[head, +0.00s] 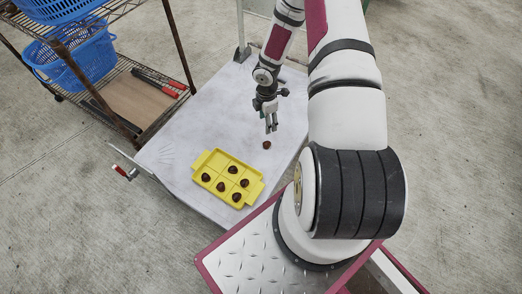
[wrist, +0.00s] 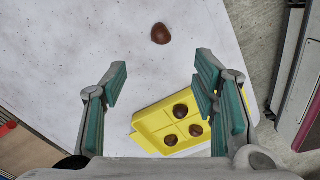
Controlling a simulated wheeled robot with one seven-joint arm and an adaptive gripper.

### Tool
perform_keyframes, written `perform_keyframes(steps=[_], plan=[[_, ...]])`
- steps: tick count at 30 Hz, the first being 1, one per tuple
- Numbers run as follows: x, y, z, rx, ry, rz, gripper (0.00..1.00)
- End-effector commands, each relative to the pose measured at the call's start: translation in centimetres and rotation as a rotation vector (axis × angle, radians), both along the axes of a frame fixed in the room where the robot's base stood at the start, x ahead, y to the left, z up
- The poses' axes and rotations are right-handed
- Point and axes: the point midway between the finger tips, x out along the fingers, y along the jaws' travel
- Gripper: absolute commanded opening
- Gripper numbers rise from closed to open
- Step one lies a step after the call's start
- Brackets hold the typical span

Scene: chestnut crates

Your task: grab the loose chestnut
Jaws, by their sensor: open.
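The loose chestnut (head: 267,145) is a small brown nut lying alone on the pale tabletop, up and right of the yellow tray (head: 249,199). In the wrist view the chestnut (wrist: 160,34) lies beyond the fingertips, near the top middle. My gripper (head: 271,126) is above the table close to the chestnut; in the wrist view its two fingers (wrist: 160,82) are wide apart with nothing between them. The tray is divided into compartments and holds several chestnuts. In the wrist view the tray (wrist: 146,124) is partly hidden by my right finger.
The pale table (head: 180,150) is mostly bare around the tray and chestnut. A wire rack (head: 125,70) with blue baskets (head: 85,58) and red-handled tools stands at the left. A red-knobbed clamp (head: 131,174) sticks out at the table's left edge.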

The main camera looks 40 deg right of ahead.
Motion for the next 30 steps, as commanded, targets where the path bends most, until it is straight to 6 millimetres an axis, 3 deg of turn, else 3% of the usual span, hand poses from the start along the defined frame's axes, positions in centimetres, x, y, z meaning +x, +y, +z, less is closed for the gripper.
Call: perform_keyframes(steps=[15,26,30], plan=[[-0.4,0.3,-8.4,0.016,0.001,0.014,0.54],[-0.4,0.2,-10.6,0.015,0.0,0.013,0.54],[-0.3,0.1,-12.4,0.015,0.0,0.012,0.54]])
